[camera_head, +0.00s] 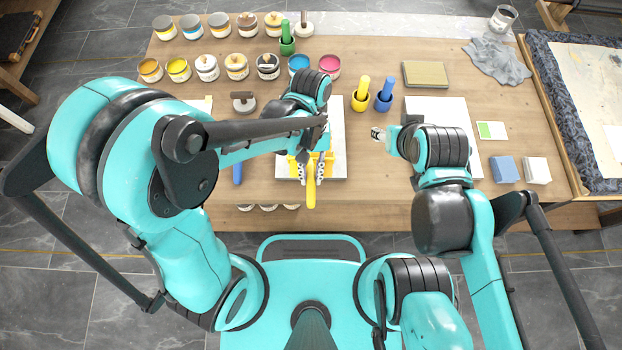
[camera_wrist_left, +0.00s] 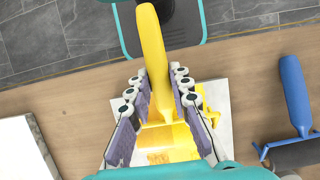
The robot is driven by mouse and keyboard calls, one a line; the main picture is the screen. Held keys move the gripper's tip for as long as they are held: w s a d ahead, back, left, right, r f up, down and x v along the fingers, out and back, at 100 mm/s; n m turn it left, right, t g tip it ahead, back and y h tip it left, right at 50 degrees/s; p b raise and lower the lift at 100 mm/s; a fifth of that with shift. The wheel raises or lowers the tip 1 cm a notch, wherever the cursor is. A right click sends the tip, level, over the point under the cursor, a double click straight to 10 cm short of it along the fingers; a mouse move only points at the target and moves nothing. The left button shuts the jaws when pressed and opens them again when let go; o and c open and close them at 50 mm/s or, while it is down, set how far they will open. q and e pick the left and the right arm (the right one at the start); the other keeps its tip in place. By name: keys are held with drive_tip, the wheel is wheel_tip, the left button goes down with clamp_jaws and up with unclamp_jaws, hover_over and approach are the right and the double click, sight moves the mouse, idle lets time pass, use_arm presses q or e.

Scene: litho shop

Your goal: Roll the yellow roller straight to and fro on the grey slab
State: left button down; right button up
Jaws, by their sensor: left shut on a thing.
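The yellow roller (camera_head: 311,192) is at the near end of the grey slab (camera_head: 338,130), its handle pointing toward my base. It also shows in the left wrist view (camera_wrist_left: 153,60), its handle rising between the fingers. My left gripper (camera_head: 310,165) is shut on the roller, above the slab. Yellow ink (camera_wrist_left: 168,142) shows on the slab between the fingers. The roller's drum is mostly hidden by the gripper, so I cannot tell whether it touches the slab. My right gripper (camera_head: 382,134) is right of the slab; its fingers are too small to read.
A blue roller (camera_wrist_left: 297,100) lies beside the slab. Yellow and blue cups (camera_head: 361,100) with handles stand right of the slab. Several ink tins (camera_head: 207,67) stand at the back left. A white sheet (camera_head: 438,108) lies on the right, partly under my right arm.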

sight(311, 164)
use_arm(q)
drive_tip(key=w, duration=0.3)
drive_tip(key=shift+w, duration=0.15)
drive_tip(key=shift+w+b, duration=0.35)
drive_tip(key=shift+w, duration=2.3)
drive_tip(key=w, duration=0.3)
drive_tip(key=shift+w, duration=3.9)
drive_tip(key=shift+r, duration=0.1)
wheel_tip(311, 164, up, 3)
drive_tip(key=shift+s+f+p, duration=0.1)
drive_tip(key=shift+p, duration=0.9)
